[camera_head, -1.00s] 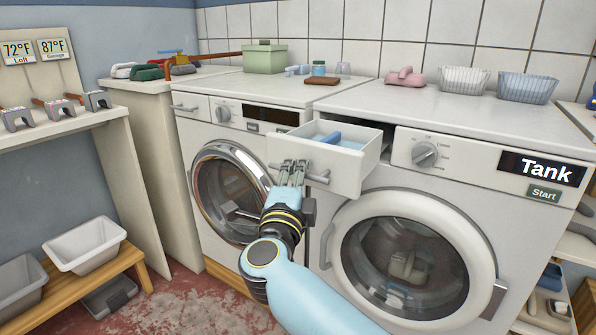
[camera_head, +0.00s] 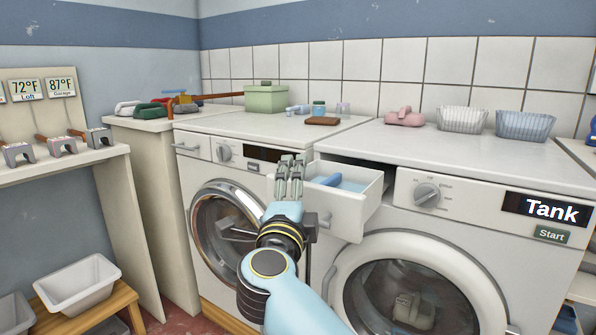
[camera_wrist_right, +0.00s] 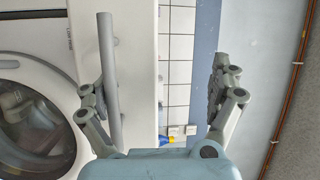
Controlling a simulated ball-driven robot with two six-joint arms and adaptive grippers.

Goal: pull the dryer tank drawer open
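The dryer tank drawer (camera_head: 348,216) stands pulled out of the machine labelled "Tank". A blue part (camera_head: 331,181) lies inside the drawer. The bar handle (camera_head: 325,222) on its front is partly hidden by my right arm; the bar shows upright in the right wrist view (camera_wrist_right: 108,80). My right gripper (camera_head: 290,178) is at the drawer's front left corner, with its fingertips above the handle. In the wrist view it is open (camera_wrist_right: 160,85), its left finger overlapping the bar in the picture; contact cannot be told. My left gripper is not in view.
The dryer's round door (camera_head: 425,240) is below the drawer. Another machine with a chrome-rimmed door (camera_head: 228,228) stands to the left. A green box (camera_head: 266,97), a pink item (camera_head: 404,118) and two ribbed baskets (camera_head: 463,119) are on the tops.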

